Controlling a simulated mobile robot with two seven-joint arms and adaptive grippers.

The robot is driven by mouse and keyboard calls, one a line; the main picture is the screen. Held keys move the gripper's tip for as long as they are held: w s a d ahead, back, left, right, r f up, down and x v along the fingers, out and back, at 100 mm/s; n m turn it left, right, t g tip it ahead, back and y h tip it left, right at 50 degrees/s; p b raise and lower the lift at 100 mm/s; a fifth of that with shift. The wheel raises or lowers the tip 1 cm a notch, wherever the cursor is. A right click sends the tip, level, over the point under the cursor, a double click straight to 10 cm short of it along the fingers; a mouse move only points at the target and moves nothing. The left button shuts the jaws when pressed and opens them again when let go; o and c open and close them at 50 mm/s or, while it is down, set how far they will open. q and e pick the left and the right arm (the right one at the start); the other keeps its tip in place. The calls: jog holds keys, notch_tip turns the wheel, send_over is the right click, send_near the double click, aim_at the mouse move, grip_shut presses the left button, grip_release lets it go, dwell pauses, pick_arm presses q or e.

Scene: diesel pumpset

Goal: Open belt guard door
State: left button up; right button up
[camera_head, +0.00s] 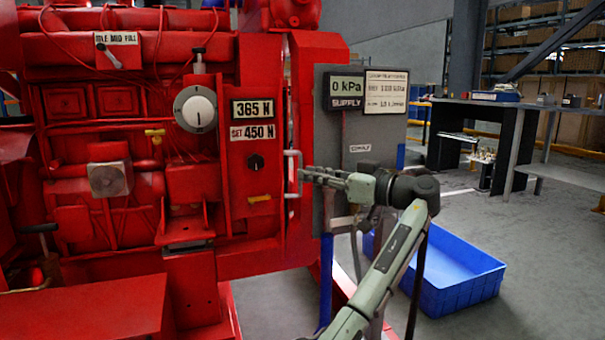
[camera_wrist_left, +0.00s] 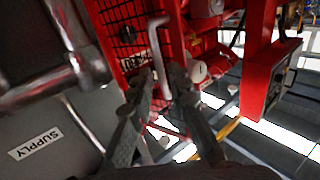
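The belt guard door (camera_head: 265,190) is the tall red panel at the right side of the red pumpset, and it looks closed. A pale grey U-shaped handle (camera_head: 289,172) stands upright near its right edge. My left gripper (camera_head: 303,176) reaches in from the right at the handle's height, with its fingertips close to it. In the left wrist view, the handle (camera_wrist_left: 157,50) runs down between the two fingers of my left gripper (camera_wrist_left: 162,80). The fingers look spread, with a gap about the bar; contact cannot be made out. My right gripper is not in view.
A blue crate (camera_head: 468,287) lies on the floor to the right. A dark workbench (camera_head: 520,104) stands further back. The floor between is mostly clear.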

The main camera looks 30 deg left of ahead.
pick_arm(q)
jog(key=s+d, duration=0.1)
jog(key=d, duration=0.7)
jog(key=shift+d, duration=0.35)
